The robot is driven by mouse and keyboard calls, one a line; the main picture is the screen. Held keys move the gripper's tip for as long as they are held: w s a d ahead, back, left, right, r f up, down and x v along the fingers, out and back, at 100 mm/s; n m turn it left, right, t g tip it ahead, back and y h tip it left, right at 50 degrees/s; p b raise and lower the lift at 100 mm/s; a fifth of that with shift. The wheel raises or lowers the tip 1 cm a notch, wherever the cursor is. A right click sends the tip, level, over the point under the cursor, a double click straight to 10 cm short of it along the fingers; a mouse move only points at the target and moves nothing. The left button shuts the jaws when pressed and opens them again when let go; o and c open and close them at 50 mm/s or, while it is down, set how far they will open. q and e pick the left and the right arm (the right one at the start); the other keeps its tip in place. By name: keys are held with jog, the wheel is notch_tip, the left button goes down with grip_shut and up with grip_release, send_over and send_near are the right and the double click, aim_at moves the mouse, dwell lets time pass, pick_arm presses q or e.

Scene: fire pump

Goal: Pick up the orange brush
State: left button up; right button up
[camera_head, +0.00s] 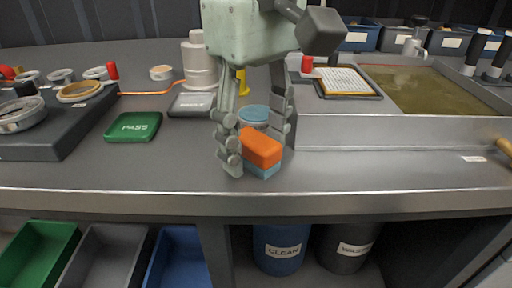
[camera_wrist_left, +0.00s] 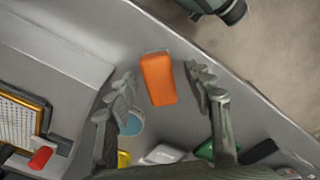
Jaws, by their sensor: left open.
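The orange brush (camera_head: 260,147) is a block with an orange top and a blue-grey underside. It sits on the grey bench near the front edge. In the left wrist view the brush (camera_wrist_left: 158,79) lies between and a little beyond the two fingertips. My left gripper (camera_head: 258,157) is open, coming down from above with one finger on each side of the brush; in the left wrist view its fingers (camera_wrist_left: 163,80) show apart, with gaps beside the brush. Its base against the bench is partly hidden. My right gripper is not clearly in view.
A round blue-topped container (camera_head: 254,114) stands just behind the brush. A green PASS pad (camera_head: 133,126) and a grey pad (camera_head: 192,104) lie to the left. A metal tray of murky liquid (camera_head: 428,88) is at right. The bench front edge (camera_head: 330,201) is close.

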aim_at(250, 138)
pick_arm(q)
grip_shut()
jog(key=shift+r, duration=0.2)
jog(key=shift+r, duration=0.3)
jog(key=r, duration=0.3)
jog(key=shift+a+r, duration=0.35)
jog(key=s+a+r, duration=0.1)
jog(key=a+r, duration=0.5)
jog(key=a, duration=0.5)
jog(key=shift+s+r+p, duration=0.2)
jog(key=shift+p, duration=0.15)
pick_arm(e)
jog(key=shift+x, duration=0.85)
